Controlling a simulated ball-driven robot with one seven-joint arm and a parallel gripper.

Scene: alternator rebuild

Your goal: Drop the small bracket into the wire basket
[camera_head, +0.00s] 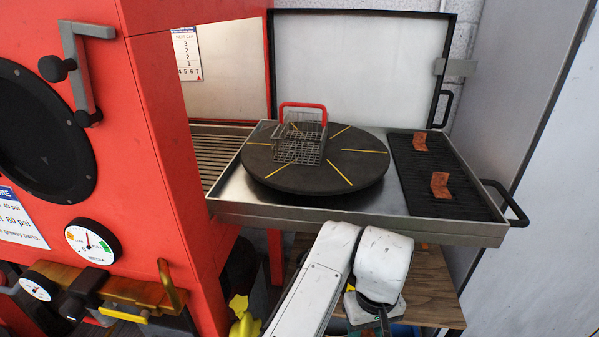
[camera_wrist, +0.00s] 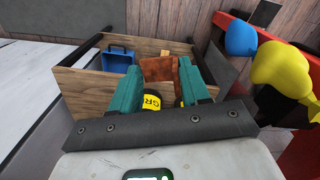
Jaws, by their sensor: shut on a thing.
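The wire basket (camera_head: 302,140), with a red handle, stands upright on the dark round turntable, left of its centre. No bracket shows in it. In the wrist view, my gripper (camera_wrist: 160,72) has its teal fingers closed on a rust-brown piece, which looks like the small bracket (camera_wrist: 158,69). The gripper is low over a wooden shelf or cart, well below and in front of the tray that bears the basket. In the head view my white arm reaches down at the bottom, and the held piece cannot be made out.
Two rust-brown angled pieces, one farther back (camera_head: 420,141) and one nearer (camera_head: 440,185), lie on the black ribbed mat (camera_head: 410,200). The metal tray's front rim (camera_head: 350,226) lies above my arm. A red cabinet (camera_head: 150,100) stands left. A blue bin (camera_wrist: 118,60) is on the wooden shelf.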

